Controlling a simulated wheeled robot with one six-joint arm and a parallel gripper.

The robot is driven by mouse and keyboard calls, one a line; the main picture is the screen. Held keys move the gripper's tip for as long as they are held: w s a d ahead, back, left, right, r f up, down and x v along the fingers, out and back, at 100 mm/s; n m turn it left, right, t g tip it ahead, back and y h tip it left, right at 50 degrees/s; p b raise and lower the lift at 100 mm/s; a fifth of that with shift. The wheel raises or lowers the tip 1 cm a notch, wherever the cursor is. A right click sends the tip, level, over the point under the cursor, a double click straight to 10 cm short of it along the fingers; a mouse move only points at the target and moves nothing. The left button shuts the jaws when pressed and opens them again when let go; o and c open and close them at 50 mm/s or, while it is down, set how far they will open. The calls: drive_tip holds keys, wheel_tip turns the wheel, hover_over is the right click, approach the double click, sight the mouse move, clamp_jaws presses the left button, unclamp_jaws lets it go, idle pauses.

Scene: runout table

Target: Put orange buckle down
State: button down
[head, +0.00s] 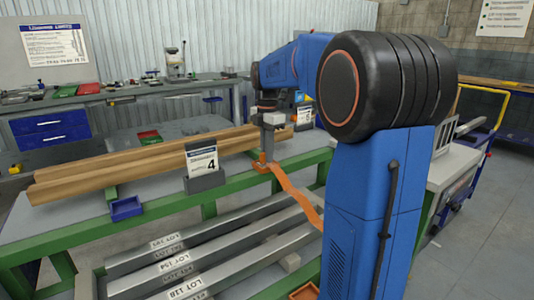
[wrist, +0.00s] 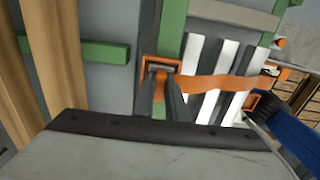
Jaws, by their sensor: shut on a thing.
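The orange buckle (head: 259,167) is at the lower end of my gripper (head: 267,150), over the front green rail of the runout table (head: 232,193). In the wrist view the buckle (wrist: 178,67) shows as an orange frame at the fingertips of my gripper (wrist: 161,88), which is shut on it. An orange strap (head: 292,188) runs from the buckle down to the right and passes behind my blue column. The strap (wrist: 215,88) also runs right in the wrist view. I cannot tell whether the buckle touches the rail.
Long wooden beams (head: 130,167) lie on the table to the left. A sign with a 4 (head: 202,162) stands on the front edge, with a small blue bin (head: 126,208) farther left. Labelled grey metal bars (head: 190,254) lie below. A workbench (head: 120,93) stands behind.

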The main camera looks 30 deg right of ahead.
drive_tip(key=c, duration=1.8)
unclamp_jaws()
drive_tip(key=shift+f, duration=0.1)
drive_tip(key=shift+o, duration=0.2)
wheel_tip(320, 180, up, 12)
